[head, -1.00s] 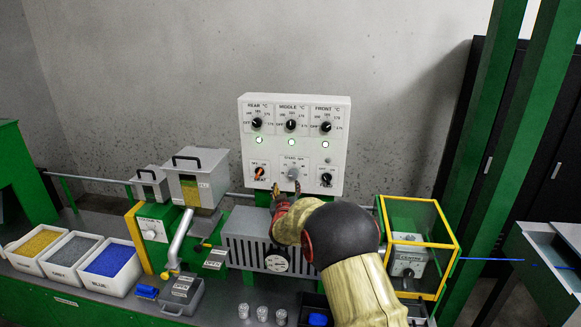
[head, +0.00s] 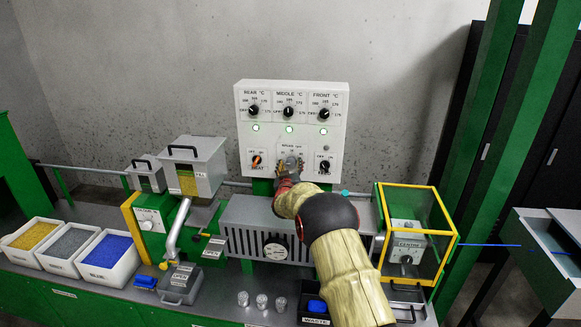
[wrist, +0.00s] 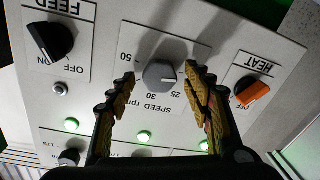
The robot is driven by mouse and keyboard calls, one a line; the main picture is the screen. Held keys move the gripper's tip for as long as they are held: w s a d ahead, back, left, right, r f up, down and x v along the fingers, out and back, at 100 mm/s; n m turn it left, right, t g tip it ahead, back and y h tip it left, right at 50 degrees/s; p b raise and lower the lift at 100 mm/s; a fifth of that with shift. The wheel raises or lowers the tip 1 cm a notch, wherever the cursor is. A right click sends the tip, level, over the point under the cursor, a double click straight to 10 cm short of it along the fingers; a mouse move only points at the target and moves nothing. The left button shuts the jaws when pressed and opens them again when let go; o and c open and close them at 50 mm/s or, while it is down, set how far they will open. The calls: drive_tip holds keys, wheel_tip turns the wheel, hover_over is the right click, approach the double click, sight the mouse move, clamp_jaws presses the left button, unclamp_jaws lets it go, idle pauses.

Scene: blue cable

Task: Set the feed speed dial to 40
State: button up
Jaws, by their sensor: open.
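A grey round knob (wrist: 160,75) labelled "SPEED rpm" sits low in the middle of the white control panel (head: 242,125). In the head view the knob (head: 291,161) is partly covered by my gripper (head: 289,170). The wrist view is turned upside down; it shows my gripper (wrist: 161,80) open, one finger on each side of the knob, with small gaps. The numbers 50, 30 and 25 are readable around it; the pointer's exact setting is unclear. Another small dial (head: 147,225) is on the feeder at left; its markings are too small to read.
An orange HEAT switch (wrist: 253,91) and a black FEED switch (wrist: 50,40) flank the knob closely. Black temperature dials (head: 289,112) and green lamps are above. A grey machine (head: 240,240) stands below, with a yellow-framed guard (head: 457,235) at right.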

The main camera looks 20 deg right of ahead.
drive_tip(key=c, duration=0.3)
drive_tip(key=c, duration=0.7)
drive_tip(key=shift+c, duration=0.8)
